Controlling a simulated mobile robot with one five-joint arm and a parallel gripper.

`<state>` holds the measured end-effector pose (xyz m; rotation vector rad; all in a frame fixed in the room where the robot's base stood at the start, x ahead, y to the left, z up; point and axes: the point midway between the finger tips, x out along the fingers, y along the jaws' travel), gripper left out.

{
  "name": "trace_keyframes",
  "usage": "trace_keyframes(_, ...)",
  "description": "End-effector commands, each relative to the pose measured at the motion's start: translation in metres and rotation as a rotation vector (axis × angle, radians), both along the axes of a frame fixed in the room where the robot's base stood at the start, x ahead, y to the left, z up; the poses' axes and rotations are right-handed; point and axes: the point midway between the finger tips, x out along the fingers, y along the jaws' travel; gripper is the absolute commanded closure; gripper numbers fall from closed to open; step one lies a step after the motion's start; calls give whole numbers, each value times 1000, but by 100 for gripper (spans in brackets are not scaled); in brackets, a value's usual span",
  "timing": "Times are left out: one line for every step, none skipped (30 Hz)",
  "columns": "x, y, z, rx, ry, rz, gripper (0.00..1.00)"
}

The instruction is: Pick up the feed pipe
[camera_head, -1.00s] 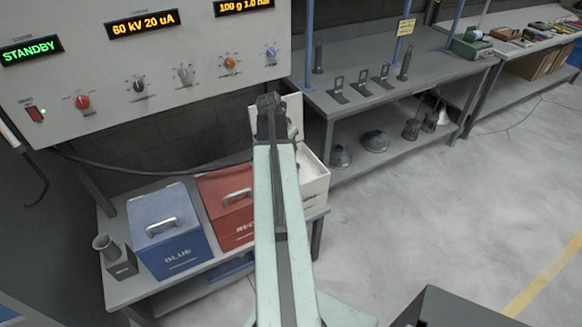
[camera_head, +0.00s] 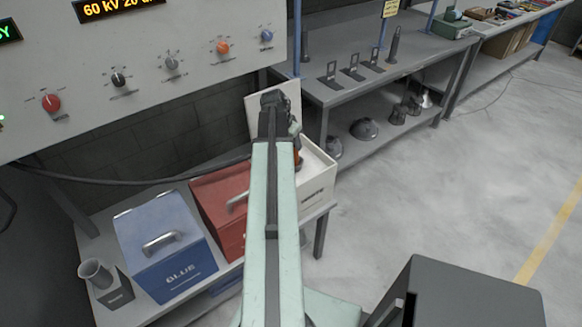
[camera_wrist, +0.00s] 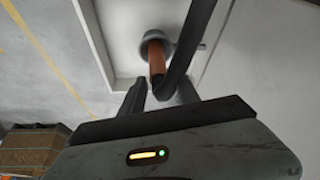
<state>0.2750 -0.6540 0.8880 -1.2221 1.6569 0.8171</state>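A copper-orange pipe with a round grey collar, which looks like the feed pipe (camera_wrist: 156,54), stands in a white bin in the wrist view. Its orange part also shows in the head view (camera_head: 297,155), partly hidden behind my arm. The white bin (camera_head: 318,190) has its lid raised at the back. My gripper (camera_wrist: 160,92) has its dark fingers apart, with a gap between them just below the pipe's near end. I see nothing held. In the head view my gripper (camera_head: 272,100) is over the bin's back left area, and its fingertips are hidden.
A blue box (camera_head: 165,240) and a red box (camera_head: 222,205) stand left of the bin on the low bench, with a grey flared holder (camera_head: 105,280) at the far left. A control panel (camera_head: 140,70) hangs above. A grey shelf (camera_head: 375,90) is to the right, with open floor before it.

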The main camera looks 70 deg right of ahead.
Motion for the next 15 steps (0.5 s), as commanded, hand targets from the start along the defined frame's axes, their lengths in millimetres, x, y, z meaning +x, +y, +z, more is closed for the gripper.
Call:
trace_keyframes(0,0,-3,0,0,0,62)
trace_keyframes(0,0,-3,0,0,0,62)
trace_keyframes(-1,0,-2,0,0,-1,62)
trace_keyframes(-1,0,-2,0,1,-1,62)
trace_keyframes(-1,-1,-3,0,0,-2,62)
trace_keyframes(-2,-2,-6,0,0,-2,62)
trace_keyframes(-2,-3,-9,0,0,-3,62)
trace_keyframes(-3,-4,-13,0,0,-3,62)
trace_keyframes(-4,-6,-19,0,0,-4,62)
trace_keyframes(-5,-7,-23,0,0,-4,62)
trace_keyframes(-5,-9,-27,0,0,-4,62)
trace_keyframes(-6,-10,-29,0,0,-4,62)
trace_keyframes(-6,-11,-29,0,0,-4,62)
trace_keyframes(-6,-11,-29,0,0,-4,62)
trace_keyframes(-7,-11,-27,0,0,-4,62)
